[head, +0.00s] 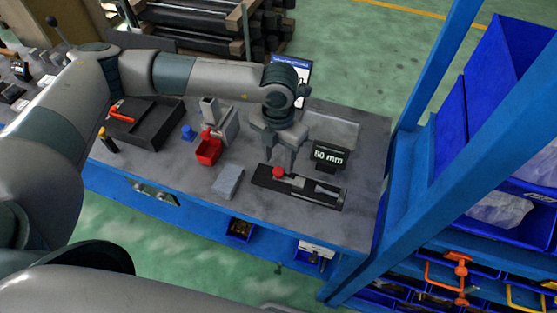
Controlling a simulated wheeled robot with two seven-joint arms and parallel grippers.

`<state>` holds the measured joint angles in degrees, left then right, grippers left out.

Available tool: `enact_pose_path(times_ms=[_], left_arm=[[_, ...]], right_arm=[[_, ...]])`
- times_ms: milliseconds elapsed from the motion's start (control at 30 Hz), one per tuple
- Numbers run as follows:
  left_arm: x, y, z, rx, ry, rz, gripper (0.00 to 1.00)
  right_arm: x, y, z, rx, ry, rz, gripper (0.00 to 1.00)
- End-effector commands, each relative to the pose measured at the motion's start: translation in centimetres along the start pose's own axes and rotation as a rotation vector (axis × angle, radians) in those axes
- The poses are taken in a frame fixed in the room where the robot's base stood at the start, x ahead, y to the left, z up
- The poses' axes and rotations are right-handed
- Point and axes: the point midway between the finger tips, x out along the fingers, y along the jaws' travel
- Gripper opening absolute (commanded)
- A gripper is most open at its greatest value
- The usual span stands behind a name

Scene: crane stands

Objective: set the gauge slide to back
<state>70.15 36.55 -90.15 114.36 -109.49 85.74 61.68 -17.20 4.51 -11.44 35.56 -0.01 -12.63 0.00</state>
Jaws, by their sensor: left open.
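The gauge slide (300,187) is a dark flat base with a grey rail on the blue workbench's grey top. A red knob (278,172) sits near its left end. A black sign reading "50 mm" (330,156) stands just behind its right part. My left gripper (279,157) points down above and just behind the red knob, its fingers apart with nothing seen between them. Whether a finger touches the knob cannot be told from this angle. My right gripper is not in view.
A red bin (208,148) and a grey block (228,181) stand left of the slide. A black tray (143,122) lies further left. A blue post (411,170) and a rack with blue bins (508,70) rise on the right. The bench's front right corner is clear.

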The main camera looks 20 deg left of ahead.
Motion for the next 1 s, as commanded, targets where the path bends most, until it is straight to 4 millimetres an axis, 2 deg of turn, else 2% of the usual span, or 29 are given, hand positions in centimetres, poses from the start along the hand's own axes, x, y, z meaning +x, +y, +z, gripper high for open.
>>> enact_pose_path(times_ms=[100,300,667,700,867,1000], left_arm=[[1.5,0.0,-0.1,0.0,0.002,0.001,0.43],[3.3,0.0,0.0,0.001,0.0,0.001,0.43],[3.7,0.0,0.0,0.001,0.0,0.0,0.43],[3.7,0.0,0.0,0.001,0.0,0.0,0.38],[3.7,0.0,0.0,0.001,0.0,0.0,0.0],[3.8,0.1,0.0,0.0,0.0,0.001,0.0]], right_arm=[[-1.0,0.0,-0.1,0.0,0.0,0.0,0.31],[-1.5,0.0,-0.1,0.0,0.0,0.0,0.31],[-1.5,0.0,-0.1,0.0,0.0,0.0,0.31],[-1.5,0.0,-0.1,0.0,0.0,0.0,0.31],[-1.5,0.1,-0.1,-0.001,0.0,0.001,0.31],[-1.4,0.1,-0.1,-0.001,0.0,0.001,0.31]])
